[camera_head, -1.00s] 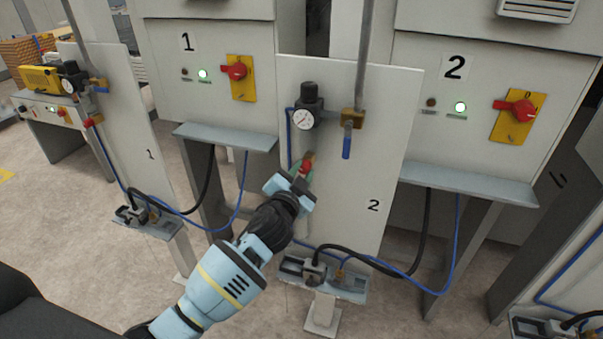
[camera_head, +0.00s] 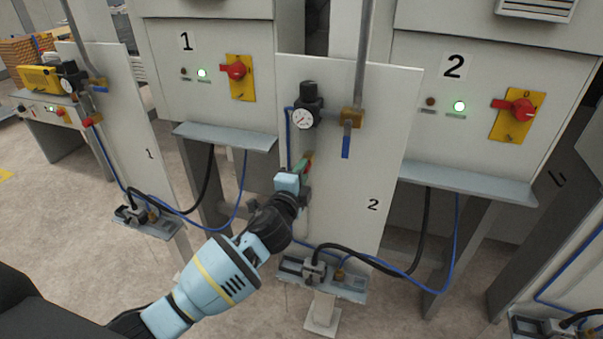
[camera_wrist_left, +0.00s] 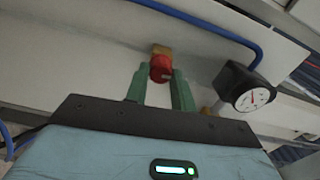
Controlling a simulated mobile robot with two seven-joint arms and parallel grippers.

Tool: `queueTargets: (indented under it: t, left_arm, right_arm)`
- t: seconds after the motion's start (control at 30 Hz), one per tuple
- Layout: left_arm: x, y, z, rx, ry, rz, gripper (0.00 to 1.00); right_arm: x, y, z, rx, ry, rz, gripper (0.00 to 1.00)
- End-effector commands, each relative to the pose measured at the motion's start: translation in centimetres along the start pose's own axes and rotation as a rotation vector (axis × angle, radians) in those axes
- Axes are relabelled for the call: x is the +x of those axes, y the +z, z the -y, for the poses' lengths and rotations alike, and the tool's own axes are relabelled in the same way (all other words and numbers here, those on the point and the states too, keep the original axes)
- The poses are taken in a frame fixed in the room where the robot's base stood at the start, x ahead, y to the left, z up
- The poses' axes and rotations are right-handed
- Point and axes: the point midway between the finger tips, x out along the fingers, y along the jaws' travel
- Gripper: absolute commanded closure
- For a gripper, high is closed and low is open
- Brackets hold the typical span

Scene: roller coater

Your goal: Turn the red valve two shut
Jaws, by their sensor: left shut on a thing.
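The red valve (camera_wrist_left: 160,68) shows in the left wrist view, on a brass fitting (camera_wrist_left: 161,50) at the panel. My left gripper (camera_wrist_left: 160,82) has its two green fingers on either side of the red valve and is shut on it. In the head view my left gripper (camera_head: 305,165) is at the left part of panel two (camera_head: 375,150), below the gauge (camera_head: 303,117). There the gripper mostly hides the red valve, so its exact angle is unclear. My right gripper is not in view.
A blue-handled lever (camera_head: 346,145) hangs right of the gauge. Cabinet two (camera_head: 480,100) has a red switch on a yellow plate (camera_head: 517,115) and a lit green lamp. A blue hose (camera_head: 288,140) runs down the panel's left side. Panel one (camera_head: 125,120) stands to the left.

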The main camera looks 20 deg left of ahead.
Motion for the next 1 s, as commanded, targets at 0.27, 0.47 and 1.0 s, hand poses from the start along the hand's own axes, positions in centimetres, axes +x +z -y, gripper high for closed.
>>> queueTargets:
  t: [0.27, 0.47, 1.0]
  left_arm:
    - [0.00, -0.03, 0.01, 0.083, -0.001, -0.001, 0.98]
    - [0.00, -0.04, -0.01, 0.100, 0.000, -0.001, 0.98]
    - [-0.01, -0.03, -0.03, 0.099, 0.000, -0.001, 0.53]
  right_arm:
    - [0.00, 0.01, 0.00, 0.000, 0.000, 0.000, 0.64]
    - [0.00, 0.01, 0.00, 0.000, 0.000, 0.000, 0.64]
    - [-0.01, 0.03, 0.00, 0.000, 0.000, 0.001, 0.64]
